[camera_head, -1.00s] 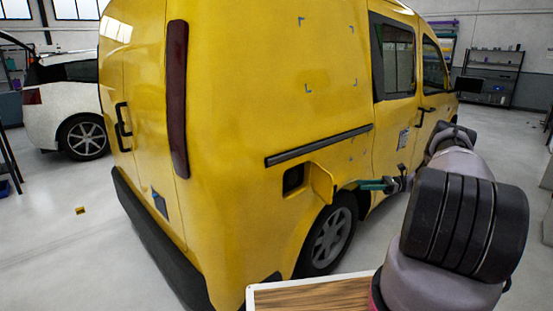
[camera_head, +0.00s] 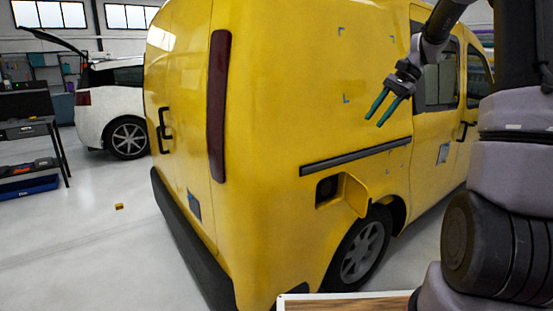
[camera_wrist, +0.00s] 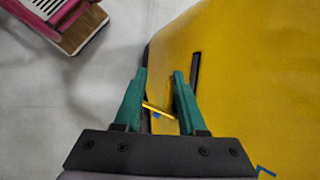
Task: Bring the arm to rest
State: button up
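My gripper (camera_head: 373,121) is raised beside the yellow van (camera_head: 275,115), in front of the upper side panel and above the dark side rail (camera_head: 355,153). Its two green fingers are apart, with a gap between them, and hold nothing. In the wrist view the open fingers (camera_wrist: 160,72) point down along the van's side. The open yellow fuel flap (camera_head: 355,194) is below the gripper; it shows beyond the fingers in the wrist view (camera_wrist: 158,110). My arm is bent upright at the right of the head view, partly out of the picture.
A white car (camera_head: 118,105) stands at the back left. A dark tool cart (camera_head: 28,130) with a blue bin (camera_head: 30,186) stands at the left edge. A small yellow object (camera_head: 119,206) lies on the floor.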

jog(key=s+a+r+n+t+h, duration=0.2)
jog(key=s+r+t, duration=0.1)
jog(key=s, duration=0.9)
jog(key=s+a+r+n+t+h, duration=0.2)
jog(key=s+a+r+n+t, duration=0.1)
jog(key=s, duration=1)
jog(key=shift+s+r+n+t, duration=0.25)
jog(key=shift+r+n+t, duration=0.05)
jog(key=shift+r+t, duration=0.4)
jog(key=shift+a, duration=0.15)
